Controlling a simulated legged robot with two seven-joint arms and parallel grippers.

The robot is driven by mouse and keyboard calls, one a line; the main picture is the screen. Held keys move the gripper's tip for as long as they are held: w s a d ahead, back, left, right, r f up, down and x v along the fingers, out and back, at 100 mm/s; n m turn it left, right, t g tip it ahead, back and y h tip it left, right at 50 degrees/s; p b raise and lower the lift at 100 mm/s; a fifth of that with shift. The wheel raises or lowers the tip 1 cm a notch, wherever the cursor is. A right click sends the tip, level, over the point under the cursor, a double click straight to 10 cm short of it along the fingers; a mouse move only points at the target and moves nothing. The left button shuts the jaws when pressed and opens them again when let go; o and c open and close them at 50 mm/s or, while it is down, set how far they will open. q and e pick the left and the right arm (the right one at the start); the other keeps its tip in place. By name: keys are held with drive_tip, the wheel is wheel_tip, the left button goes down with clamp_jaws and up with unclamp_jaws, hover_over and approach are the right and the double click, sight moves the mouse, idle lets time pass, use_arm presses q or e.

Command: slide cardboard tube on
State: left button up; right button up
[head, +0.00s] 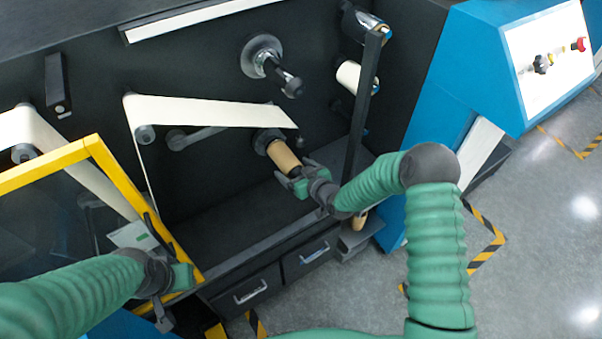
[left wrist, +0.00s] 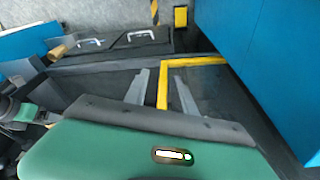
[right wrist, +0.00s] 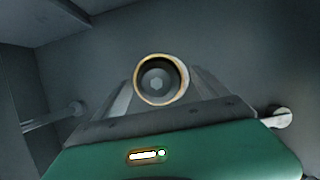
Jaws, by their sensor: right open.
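A tan cardboard tube (head: 284,158) sits around a spindle on the dark machine wall, its free end pointing toward my right gripper. In the right wrist view the tube's round end (right wrist: 139,80) faces me, with the spindle's hex-marked end (right wrist: 156,83) inside it. My right gripper (head: 294,181) is open, with its fingers on either side of the tube's near end; I cannot tell whether they touch it. My left gripper (left wrist: 161,88) is open, its fingers apart with a yellow frame bar (left wrist: 163,92) showing between them.
A second spindle (head: 288,84) juts out above the tube. A white web (head: 200,110) runs over rollers on the left. A dark upright bar (head: 363,105) stands right of the tube. The yellow-framed guard (head: 95,150) is by my left arm. Drawers (head: 250,290) lie below.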

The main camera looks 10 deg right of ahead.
drive_tip(key=s+d+r+m+g+h+p, duration=0.1)
drive_tip(key=s+d+r+g, duration=0.1)
drive_tip(key=s, duration=0.9)
drive_tip(key=s+d+r+m+g+h+p, duration=0.1)
drive_tip(key=s+r+g, duration=0.3)
drive_tip(key=s, duration=0.6)
drive_tip(key=s+d+r+m+g+h+p, duration=0.1)
drive_tip(key=s+d+r+g, duration=0.3)
drive_tip(key=s, duration=0.7)
drive_tip(key=shift+s+r+m+h, duration=0.3)
drive_tip(key=shift+r+m+h, duration=0.2)
drive_tip(key=shift+r+h, duration=0.25)
drive_tip(key=shift+a, duration=0.1)
drive_tip(key=shift+c, duration=0.4)
